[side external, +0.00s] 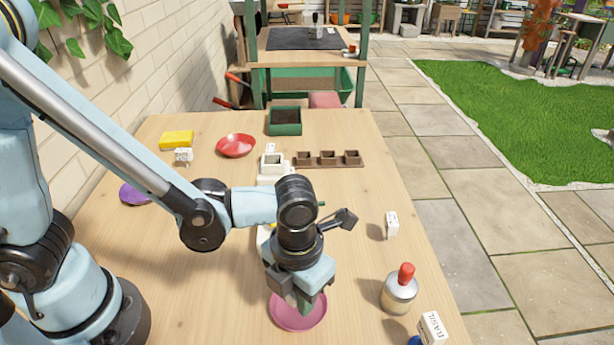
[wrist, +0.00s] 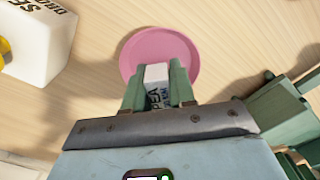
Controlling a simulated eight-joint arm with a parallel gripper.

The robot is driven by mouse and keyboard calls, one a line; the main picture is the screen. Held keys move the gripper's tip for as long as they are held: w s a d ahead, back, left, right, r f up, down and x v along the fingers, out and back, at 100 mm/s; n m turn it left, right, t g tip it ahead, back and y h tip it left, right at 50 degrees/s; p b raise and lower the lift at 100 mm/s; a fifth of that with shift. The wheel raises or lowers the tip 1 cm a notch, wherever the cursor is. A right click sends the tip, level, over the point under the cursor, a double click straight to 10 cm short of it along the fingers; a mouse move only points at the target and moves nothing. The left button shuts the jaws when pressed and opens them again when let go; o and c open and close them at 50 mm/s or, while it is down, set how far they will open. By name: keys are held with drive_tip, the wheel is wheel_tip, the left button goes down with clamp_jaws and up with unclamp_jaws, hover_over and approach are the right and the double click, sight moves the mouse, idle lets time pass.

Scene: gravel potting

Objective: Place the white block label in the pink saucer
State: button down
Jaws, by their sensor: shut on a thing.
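The pink saucer (side external: 297,318) lies on the wooden table near the front, directly beneath my gripper (side external: 305,303). In the wrist view the pink saucer (wrist: 140,45) is behind the fingertips. My gripper (wrist: 158,88) is shut on a white block label (wrist: 157,75) with dark lettering that reads like "PEA". The block overlaps the saucer in the wrist view; I cannot tell whether it touches the saucer. In the side view the held block is hidden by the fingers.
A bottle with a red top (side external: 399,291) and a basil box (side external: 431,328) stand right of the saucer. Another white block (side external: 391,224) stands farther back. A red dish (side external: 236,146), a purple saucer (side external: 134,194) and a brown pot tray (side external: 328,160) lie beyond. A large white lettered container (wrist: 38,40) is at left.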

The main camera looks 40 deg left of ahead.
drive_tip(key=shift+f, duration=0.15)
drive_tip(key=c, duration=0.9)
unclamp_jaws()
drive_tip(key=shift+c, duration=0.2)
wheel_tip(320, 180, up, 12)
drive_tip(key=shift+r, duration=0.15)
drive_tip(key=w+a+m+t, duration=0.2)
drive_tip(key=a+m, duration=0.7)
drive_tip(key=m, duration=0.9)
drive_tip(key=w+a+m+t, duration=0.2)
drive_tip(key=a+m+t, duration=0.3)
drive_tip(key=a+m, duration=0.5)
drive_tip(key=shift+a+r+m, duration=0.2)
drive_tip(key=shift+r+m, duration=0.15)
drive_tip(key=shift+m, duration=3.65)
